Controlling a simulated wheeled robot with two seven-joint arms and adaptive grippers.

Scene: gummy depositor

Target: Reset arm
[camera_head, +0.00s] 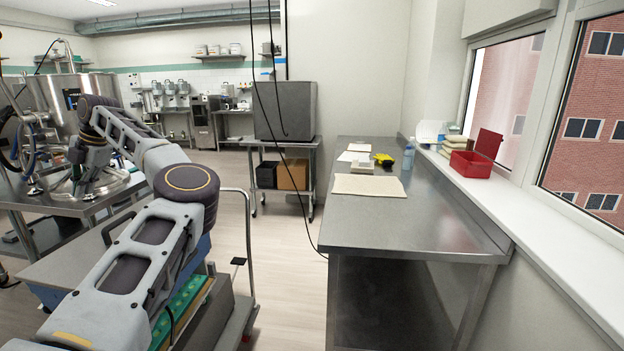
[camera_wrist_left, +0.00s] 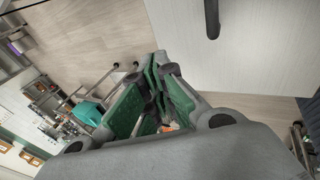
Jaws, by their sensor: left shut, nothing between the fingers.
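My left arm comes in from the lower left of the head view, bends at a dark round elbow and reaches back to the left. Its wrist points down beside the steel depositor machine (camera_head: 48,95). My left gripper (camera_head: 82,184) is small and dark there, over the metal table by the machine. In the left wrist view my left gripper (camera_wrist_left: 157,88) shows dark fingertips together between green finger parts, with nothing held. I cannot tell whether it touches the machine. My right gripper is in neither view.
A steel workbench (camera_head: 400,230) stands at the right, carrying a tan board (camera_head: 370,185) and a yellow item (camera_head: 384,160). A red box (camera_head: 472,163) sits on the windowsill. A cart with green trays (camera_head: 180,305) is under my left arm. Clear floor (camera_head: 285,235) lies between.

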